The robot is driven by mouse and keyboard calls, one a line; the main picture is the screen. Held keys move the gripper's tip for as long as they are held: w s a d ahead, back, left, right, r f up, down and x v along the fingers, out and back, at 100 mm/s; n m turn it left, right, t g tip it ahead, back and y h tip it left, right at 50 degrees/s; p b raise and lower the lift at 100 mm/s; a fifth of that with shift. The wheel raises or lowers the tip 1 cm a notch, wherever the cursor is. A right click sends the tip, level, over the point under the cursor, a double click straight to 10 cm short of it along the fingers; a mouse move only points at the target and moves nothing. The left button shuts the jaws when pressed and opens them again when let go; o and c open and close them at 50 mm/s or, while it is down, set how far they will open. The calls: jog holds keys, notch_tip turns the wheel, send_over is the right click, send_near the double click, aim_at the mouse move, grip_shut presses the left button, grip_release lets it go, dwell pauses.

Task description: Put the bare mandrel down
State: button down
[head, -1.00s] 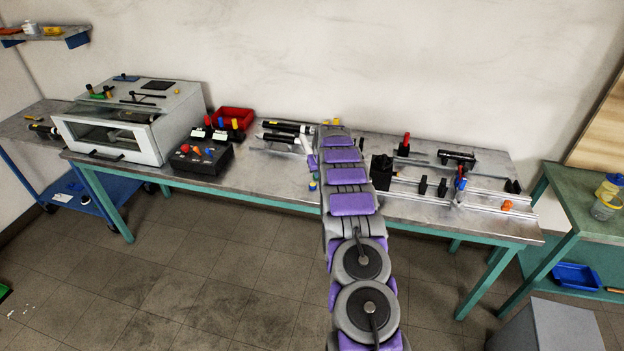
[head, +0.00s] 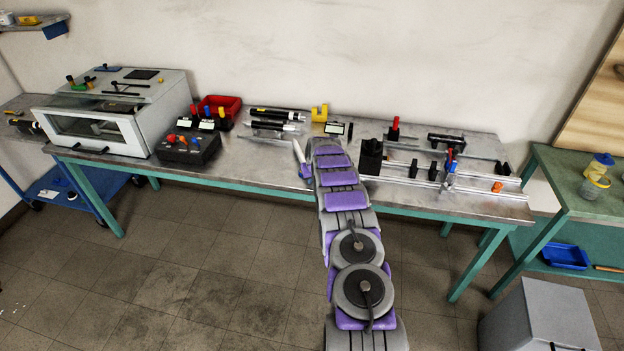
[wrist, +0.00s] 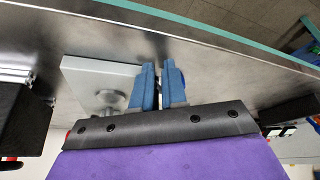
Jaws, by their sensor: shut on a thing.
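My gripper (wrist: 158,86) shows in the wrist view with its two blue fingers close together above the grey bench top. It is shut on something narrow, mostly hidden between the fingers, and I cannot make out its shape. In the head view my arm reaches over the bench's front edge, and my fingertips are not clear there. Two dark rods with pale ends, which look like mandrels, lie at the back of the bench: an upper rod (head: 277,113) and a lower rod (head: 272,125). I cannot tell whether either is bare.
A pale plate with a round metal piece (wrist: 108,98) is beside the fingers in the wrist view. A black block (head: 371,157) and rails (head: 420,183) stand right of my arm. A yellow block (head: 319,112) and a display (head: 338,128) are behind it. Bare bench (head: 245,167) is to the left.

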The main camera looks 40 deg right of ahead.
jog(key=shift+r, duration=0.1)
jog(key=shift+f, duration=0.25)
jog(key=c, duration=1.2)
grip_release()
jog(key=shift+o, duration=0.2)
jog(key=shift+s+r, duration=0.1)
jog(key=shift+r, duration=0.65)
jog(key=p+v, duration=0.1)
jog(key=v, duration=1)
jog(key=shift+a+p, duration=0.15)
jog(key=shift+p, duration=0.25)
jog(key=shift+s, duration=0.15)
